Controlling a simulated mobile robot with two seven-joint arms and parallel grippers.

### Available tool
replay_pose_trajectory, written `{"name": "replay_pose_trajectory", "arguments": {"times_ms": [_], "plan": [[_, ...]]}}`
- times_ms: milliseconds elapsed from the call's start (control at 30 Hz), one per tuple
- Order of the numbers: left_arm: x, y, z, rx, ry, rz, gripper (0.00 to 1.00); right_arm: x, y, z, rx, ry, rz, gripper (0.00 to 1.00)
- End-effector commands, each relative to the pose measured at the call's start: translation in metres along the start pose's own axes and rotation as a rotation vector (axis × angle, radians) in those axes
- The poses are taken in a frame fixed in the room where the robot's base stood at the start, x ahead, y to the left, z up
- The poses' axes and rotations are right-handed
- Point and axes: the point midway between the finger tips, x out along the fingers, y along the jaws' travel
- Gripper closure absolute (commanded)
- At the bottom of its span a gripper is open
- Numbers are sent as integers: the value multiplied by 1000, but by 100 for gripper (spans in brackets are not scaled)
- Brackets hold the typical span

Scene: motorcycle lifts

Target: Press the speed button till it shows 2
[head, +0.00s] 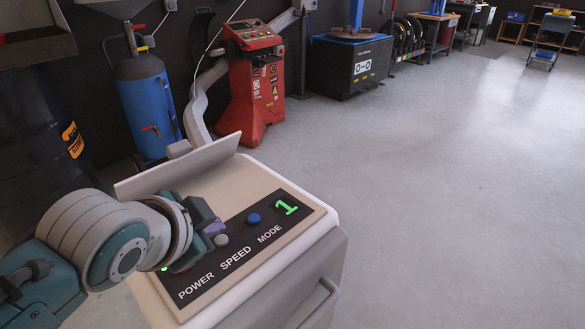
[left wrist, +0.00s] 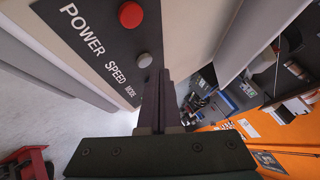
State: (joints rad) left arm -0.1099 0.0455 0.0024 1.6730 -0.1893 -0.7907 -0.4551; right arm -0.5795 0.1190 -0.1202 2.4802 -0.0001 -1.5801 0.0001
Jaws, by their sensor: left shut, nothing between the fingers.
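The control panel (head: 245,247) on top of a pale cabinet carries the labels POWER, SPEED and MODE. Its green display (head: 286,207) reads 1. The grey speed button (head: 221,240) is above the word SPEED, and it also shows in the left wrist view (left wrist: 143,59). My left gripper (head: 214,229) is shut and empty, its tips close beside the speed button; I cannot tell whether they touch the panel. The blue mode button (head: 254,218) is clear in the head view but hidden in the wrist view. The red power button (left wrist: 131,14) shows only in the wrist view. My right gripper is not in view.
A raised pale flap (head: 178,167) stands along the cabinet's back edge, behind my gripper. A blue cylinder (head: 147,105) and a red machine (head: 257,85) stand behind. The grey floor (head: 440,200) to the right is clear.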

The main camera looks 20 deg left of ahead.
Motion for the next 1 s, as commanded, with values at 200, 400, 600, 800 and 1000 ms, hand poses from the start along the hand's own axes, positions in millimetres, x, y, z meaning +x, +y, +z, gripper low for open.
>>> {"name": "replay_pose_trajectory", "arguments": {"times_ms": [200, 400, 600, 800, 1000], "plan": [[2, 2, 2, 0, 0, 0, 100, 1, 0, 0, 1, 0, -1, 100], [6, 4, 4, 0, 0, 0, 100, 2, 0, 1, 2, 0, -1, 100], [6, 4, 4, 0, 0, 0, 100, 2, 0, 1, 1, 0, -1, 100], [7, 5, 5, 0, 0, 0, 100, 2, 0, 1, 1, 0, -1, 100], [8, 6, 6, 0, 0, 0, 100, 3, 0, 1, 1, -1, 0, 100]]}}
